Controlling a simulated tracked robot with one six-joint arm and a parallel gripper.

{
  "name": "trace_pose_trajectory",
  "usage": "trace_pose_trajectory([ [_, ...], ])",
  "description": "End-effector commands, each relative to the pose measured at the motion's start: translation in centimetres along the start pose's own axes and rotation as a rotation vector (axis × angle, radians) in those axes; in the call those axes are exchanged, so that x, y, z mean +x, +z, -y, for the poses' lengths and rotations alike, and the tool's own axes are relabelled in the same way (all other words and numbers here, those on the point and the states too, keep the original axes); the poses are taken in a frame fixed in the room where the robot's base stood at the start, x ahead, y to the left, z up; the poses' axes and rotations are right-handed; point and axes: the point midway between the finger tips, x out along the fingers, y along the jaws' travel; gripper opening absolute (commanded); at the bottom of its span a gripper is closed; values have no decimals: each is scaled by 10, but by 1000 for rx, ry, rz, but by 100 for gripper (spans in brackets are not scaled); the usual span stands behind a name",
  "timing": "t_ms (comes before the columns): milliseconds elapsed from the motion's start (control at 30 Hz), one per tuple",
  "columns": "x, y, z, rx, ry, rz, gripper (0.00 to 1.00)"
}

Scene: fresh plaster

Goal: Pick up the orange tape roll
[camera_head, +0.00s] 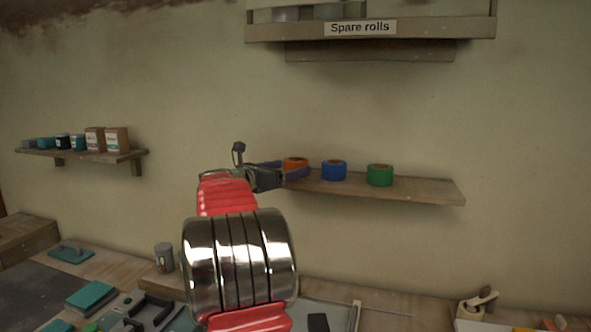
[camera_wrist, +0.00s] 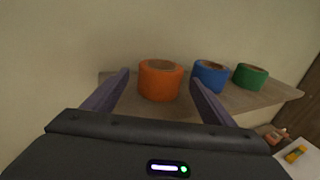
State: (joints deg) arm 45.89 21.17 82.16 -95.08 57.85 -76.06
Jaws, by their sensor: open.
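The orange tape roll (camera_head: 295,163) lies flat on a wooden wall shelf (camera_head: 420,190), at the left of a row of rolls. My gripper (camera_head: 283,168) is at the left end of that shelf, beside the roll and partly covering it. In the wrist view the orange roll (camera_wrist: 160,80) shows between the two open purple fingers of my gripper (camera_wrist: 158,85), toward their far ends. No grip on it shows. Its exact gap to each finger is hard to tell.
A blue roll (camera_head: 334,170) and a green roll (camera_head: 380,175) stand to the right on the same shelf. The "Spare rolls" shelf (camera_head: 470,28) hangs above. Another shelf (camera_head: 100,155) with boxes is at left. A cluttered workbench (camera_head: 130,280) lies below.

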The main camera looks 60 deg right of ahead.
Motion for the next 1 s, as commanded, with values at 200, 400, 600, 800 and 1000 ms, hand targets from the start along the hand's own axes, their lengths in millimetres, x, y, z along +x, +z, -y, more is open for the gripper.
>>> trace_pose_trajectory([
  [200,30,-1,0,0,-1,-1,78],
  [400,40,0,0,1,-1,0,78],
  [600,40,0,0,0,-1,0,78],
  [800,40,0,1,0,-1,0,78],
  [1000,40,0,1,0,-1,0,69],
])
